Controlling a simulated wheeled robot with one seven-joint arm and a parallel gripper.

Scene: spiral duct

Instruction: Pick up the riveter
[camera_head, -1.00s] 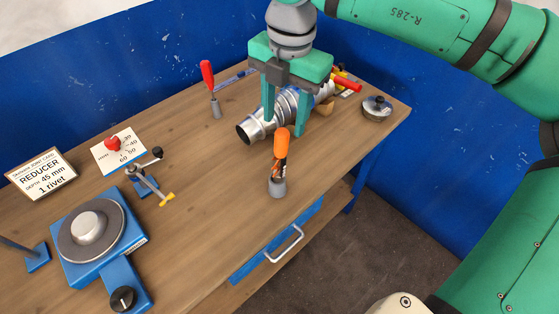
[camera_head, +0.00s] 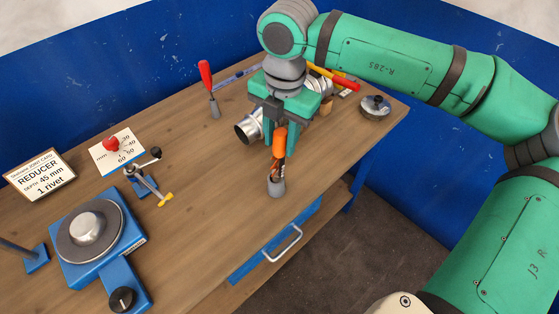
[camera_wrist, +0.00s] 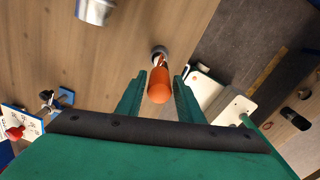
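The riveter (camera_head: 278,165) stands upright on the bench near its front edge, with an orange handle and a grey conical foot. In the wrist view its rounded orange end (camera_wrist: 159,90) lies between the fingers of my gripper (camera_wrist: 160,95). My gripper (camera_head: 279,132) is at the handle's upper part in the head view. The fingers are apart, with a visible gap on each side of the orange handle in the wrist view. Whether a finger touches the handle lower down is not clear.
A silver duct (camera_head: 247,127) lies just behind my gripper. A red-handled tool (camera_head: 208,85) stands behind left, and a round dark-topped pot (camera_head: 375,108) sits at the right. A blue turntable device (camera_head: 97,235) is at the left. The bench front has a drawer handle (camera_head: 284,244).

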